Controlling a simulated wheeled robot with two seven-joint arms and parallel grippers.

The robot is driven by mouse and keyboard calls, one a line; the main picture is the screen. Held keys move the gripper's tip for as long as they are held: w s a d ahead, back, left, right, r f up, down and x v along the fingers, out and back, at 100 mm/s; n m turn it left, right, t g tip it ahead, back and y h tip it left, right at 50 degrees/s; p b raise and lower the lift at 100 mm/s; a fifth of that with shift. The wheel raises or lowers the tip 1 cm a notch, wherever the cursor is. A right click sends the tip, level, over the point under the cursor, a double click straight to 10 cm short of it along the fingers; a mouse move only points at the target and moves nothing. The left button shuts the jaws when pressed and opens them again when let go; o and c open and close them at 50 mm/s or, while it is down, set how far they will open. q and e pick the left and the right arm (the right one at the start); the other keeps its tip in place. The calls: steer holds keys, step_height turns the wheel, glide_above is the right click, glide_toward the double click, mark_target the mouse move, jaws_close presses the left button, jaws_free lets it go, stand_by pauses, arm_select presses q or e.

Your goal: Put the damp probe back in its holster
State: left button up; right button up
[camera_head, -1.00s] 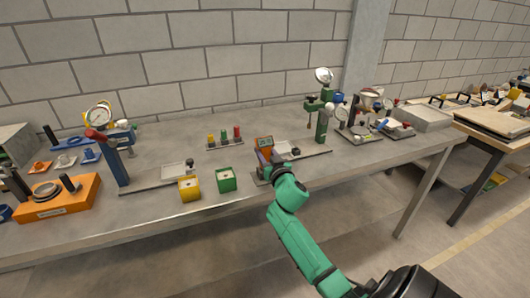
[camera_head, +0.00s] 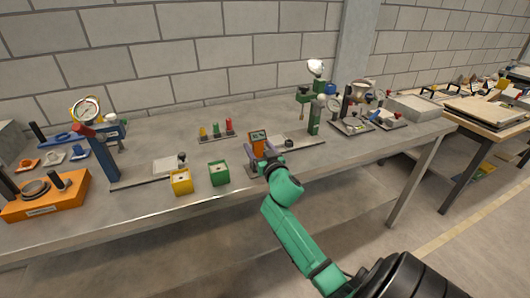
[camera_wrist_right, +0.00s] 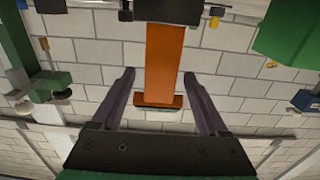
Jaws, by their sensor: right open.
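An orange device with a dark face (camera_head: 258,140), which looks like the damp probe, stands upright on the bench right of the green block. My right gripper (camera_head: 259,152) is open, with its purple fingers on either side of the device's lower part. In the right wrist view the orange body (camera_wrist_right: 163,60) shows between the two spread fingers (camera_wrist_right: 160,78), with gaps on both sides. A dark-edged orange end piece shows at its near end. I cannot make out the holster for sure. My left gripper is out of view.
A green block (camera_head: 219,172) and a yellow block (camera_head: 181,181) sit left of the gripper. A green stand (camera_head: 314,118) rises to the right. A rack with coloured pegs (camera_head: 216,135) lies behind. Bare bench shows along the front edge.

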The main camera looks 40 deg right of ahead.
steer(key=b+v, duration=0.1)
steer(key=v, duration=1.3)
steer(key=shift+b, duration=0.35)
steer(key=shift+r, duration=0.1)
steer(key=s+a+f+n+g+y, duration=0.1)
steer(key=s+a+f+g+y, duration=0.15)
steer(key=f, duration=1.05)
steer(key=s+a+f+n+g+y, duration=0.1)
steer(key=a+f+g, duration=0.15)
steer(key=f, duration=1.05)
steer(key=s+a+f+n+g+y, duration=0.1)
steer(key=s+a+f+g, duration=0.15)
steer(key=f, duration=0.95)
steer(key=s+a+f+n+g+y, duration=0.1)
steer(key=s+f+g, duration=0.3)
steer(key=s+f, duration=0.5)
steer(key=s+a+f+n+g, duration=0.2)
steer(key=s+a+f+g, duration=0.2)
steer(key=s+f, duration=0.6)
steer(key=s, duration=0.8)
steer(key=shift+a+f+n+y, duration=0.2)
steer(key=shift+a+n+y, duration=0.1)
steer(key=shift+y, duration=0.05)
